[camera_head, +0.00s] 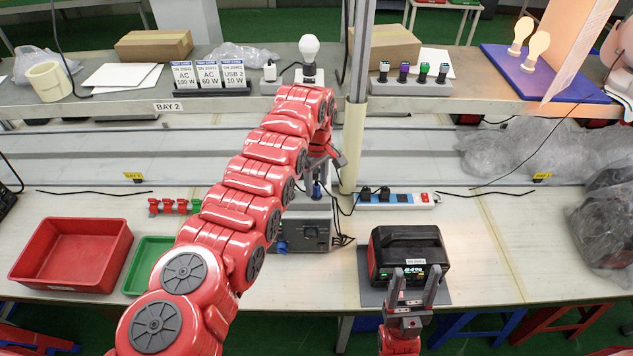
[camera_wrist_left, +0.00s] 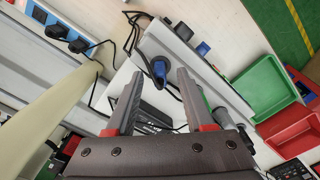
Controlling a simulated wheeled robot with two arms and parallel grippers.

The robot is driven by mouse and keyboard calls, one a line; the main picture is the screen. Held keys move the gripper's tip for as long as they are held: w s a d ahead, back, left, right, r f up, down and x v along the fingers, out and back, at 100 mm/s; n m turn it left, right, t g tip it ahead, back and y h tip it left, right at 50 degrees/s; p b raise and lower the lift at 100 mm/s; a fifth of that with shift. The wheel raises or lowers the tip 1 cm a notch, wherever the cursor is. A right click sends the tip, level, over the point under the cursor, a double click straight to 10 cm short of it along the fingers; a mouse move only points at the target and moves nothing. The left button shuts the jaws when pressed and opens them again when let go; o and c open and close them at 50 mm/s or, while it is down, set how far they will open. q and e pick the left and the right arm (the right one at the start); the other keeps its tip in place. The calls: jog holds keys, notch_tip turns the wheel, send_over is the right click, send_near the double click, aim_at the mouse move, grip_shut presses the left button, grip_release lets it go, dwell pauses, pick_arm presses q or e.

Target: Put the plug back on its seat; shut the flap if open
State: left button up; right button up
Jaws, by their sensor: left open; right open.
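A blue plug (camera_wrist_left: 158,68) with a dark cable stands at a grey box in the left wrist view. In the head view it shows as a small blue piece (camera_head: 317,190) above the grey box (camera_head: 305,234). My left gripper (camera_wrist_left: 160,78) is open, its fingers on either side of the plug in that picture; I cannot tell whether they touch it. My right gripper (camera_head: 409,287) is open and empty in front of the black and red power station (camera_head: 408,257). I cannot make out a flap or whether the plug is fully seated.
A power strip (camera_head: 395,199) with black plugs lies behind the power station. A red bin (camera_head: 72,254) and a green bin (camera_head: 150,264) are at the left. A pale post (camera_head: 354,130) stands close right of my left arm. Clear plastic bags lie at the right.

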pick_arm(q)
jog(key=shift+r, duration=0.3)
notch_tip(320, 180, up, 4)
jog(key=b, duration=0.2)
jog(key=shift+r+b, duration=0.2)
jog(key=shift+b, duration=0.1)
notch_tip(320, 180, up, 3)
jog(key=shift+d+r+p, duration=0.1)
jog(key=shift+p, duration=0.2)
notch_tip(320, 180, up, 9)
jog(key=p, duration=0.8)
jog(key=shift+p, duration=0.4)
jog(key=shift+s, duration=0.1)
